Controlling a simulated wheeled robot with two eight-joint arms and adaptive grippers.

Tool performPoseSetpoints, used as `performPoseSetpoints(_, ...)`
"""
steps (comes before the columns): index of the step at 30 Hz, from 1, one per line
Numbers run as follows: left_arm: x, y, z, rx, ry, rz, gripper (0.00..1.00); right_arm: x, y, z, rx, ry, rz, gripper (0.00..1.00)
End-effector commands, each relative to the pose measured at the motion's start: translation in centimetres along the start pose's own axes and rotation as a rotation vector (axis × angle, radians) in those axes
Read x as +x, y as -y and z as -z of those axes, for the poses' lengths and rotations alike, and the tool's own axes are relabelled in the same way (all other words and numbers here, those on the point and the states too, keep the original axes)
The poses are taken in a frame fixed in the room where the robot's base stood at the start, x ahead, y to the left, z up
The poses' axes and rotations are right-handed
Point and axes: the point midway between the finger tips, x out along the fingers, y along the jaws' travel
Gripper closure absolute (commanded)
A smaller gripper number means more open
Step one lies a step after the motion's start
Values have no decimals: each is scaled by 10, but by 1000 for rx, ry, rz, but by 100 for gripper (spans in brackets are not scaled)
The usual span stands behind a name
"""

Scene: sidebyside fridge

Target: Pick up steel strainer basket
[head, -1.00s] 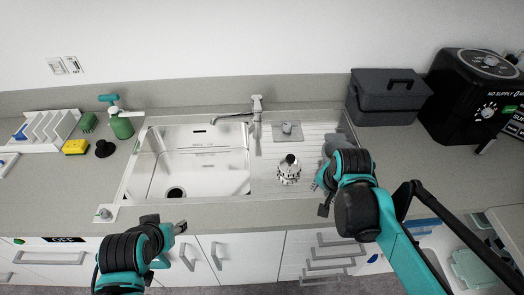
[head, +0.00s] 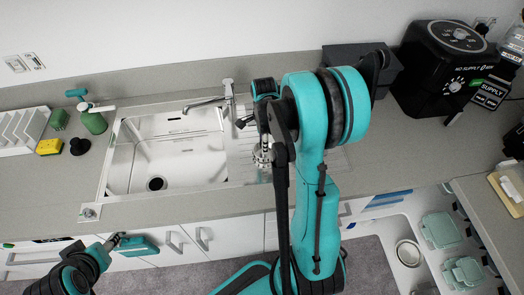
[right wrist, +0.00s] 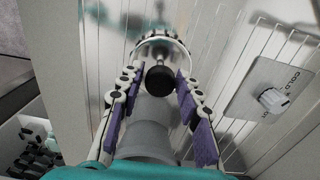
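The steel strainer basket (head: 262,157) stands on the ribbed drainboard right of the sink basin, partly hidden by my right arm in the head view. In the right wrist view its shiny metal rim (right wrist: 163,42) and round black knob (right wrist: 159,80) show close up. My right gripper (right wrist: 158,72) is open, with one purple-padded finger on each side of the knob. I cannot tell whether the fingers touch it. My left gripper (head: 117,239) is low at the left, in front of the cabinets and away from the basket; its opening is unclear.
The sink basin (head: 168,160) and faucet (head: 226,95) are left of my right arm. A control plate with a knob (right wrist: 272,100) is right of the basket. A grey rounded object (right wrist: 148,128) shows between the fingers. A black appliance (head: 445,70) stands at the back right.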

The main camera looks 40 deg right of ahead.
Motion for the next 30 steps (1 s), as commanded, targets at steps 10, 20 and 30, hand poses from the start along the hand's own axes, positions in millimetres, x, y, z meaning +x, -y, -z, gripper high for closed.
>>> performPoseSetpoints(10, 8, 0, -6, 0, 0, 0, 52, 32, 0, 0, -2, 1, 1, 65)
performPoseSetpoints(20, 7, 0, -5, 0, 0, 0, 52, 31, 0, 0, -2, 1, 1, 100)
performPoseSetpoints(30, 7, 0, -5, 0, 0, 0, 52, 31, 0, 0, -2, 1, 1, 100)
